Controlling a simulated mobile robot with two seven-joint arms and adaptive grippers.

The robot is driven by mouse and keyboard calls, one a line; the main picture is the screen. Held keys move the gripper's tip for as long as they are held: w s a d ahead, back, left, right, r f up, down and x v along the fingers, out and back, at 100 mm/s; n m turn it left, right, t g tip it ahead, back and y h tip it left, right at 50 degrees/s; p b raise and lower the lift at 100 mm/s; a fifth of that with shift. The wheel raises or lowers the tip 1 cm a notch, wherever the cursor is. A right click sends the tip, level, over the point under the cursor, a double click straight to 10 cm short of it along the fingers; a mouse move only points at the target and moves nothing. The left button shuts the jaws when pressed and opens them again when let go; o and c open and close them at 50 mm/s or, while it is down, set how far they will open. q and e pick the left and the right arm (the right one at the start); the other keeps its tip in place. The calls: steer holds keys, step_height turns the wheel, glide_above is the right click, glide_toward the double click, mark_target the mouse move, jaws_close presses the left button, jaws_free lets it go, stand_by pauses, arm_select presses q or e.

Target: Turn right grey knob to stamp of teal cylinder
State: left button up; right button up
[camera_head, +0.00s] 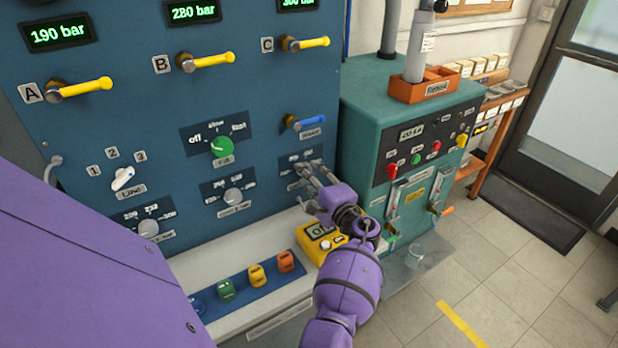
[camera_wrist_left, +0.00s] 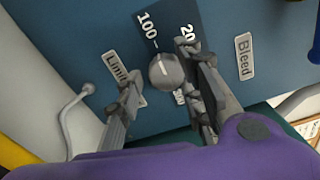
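The right grey knob (camera_wrist_left: 166,71) shows in the left wrist view, on a dark scale plate (camera_wrist_left: 146,40) with "100" and a partly hidden "20" number. A white line marks its face. The fingers of my left gripper (camera_wrist_left: 158,64) are open on either side of it, with visible gaps. In the head view my left gripper (camera_head: 314,178) is at the lower right of the blue panel and hides this knob. No clearly teal cylinder shows. A pale grey cylinder (camera_head: 416,52) with a white label (camera_head: 428,42) stands in an orange holder (camera_head: 440,78); its writing is unreadable. My right gripper is out of view.
A blue lever (camera_head: 305,122) is just above my left gripper, and a yellow box (camera_head: 318,243) is below it. A second grey knob (camera_head: 233,196) is to the left. The teal cabinet (camera_head: 362,103) stands close on the right.

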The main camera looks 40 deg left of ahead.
arm_select(q)
steer(key=c, duration=0.5)
steer(key=shift+s+f, duration=0.1)
steer(key=shift+f, duration=0.05)
steer(key=shift+c, duration=1)
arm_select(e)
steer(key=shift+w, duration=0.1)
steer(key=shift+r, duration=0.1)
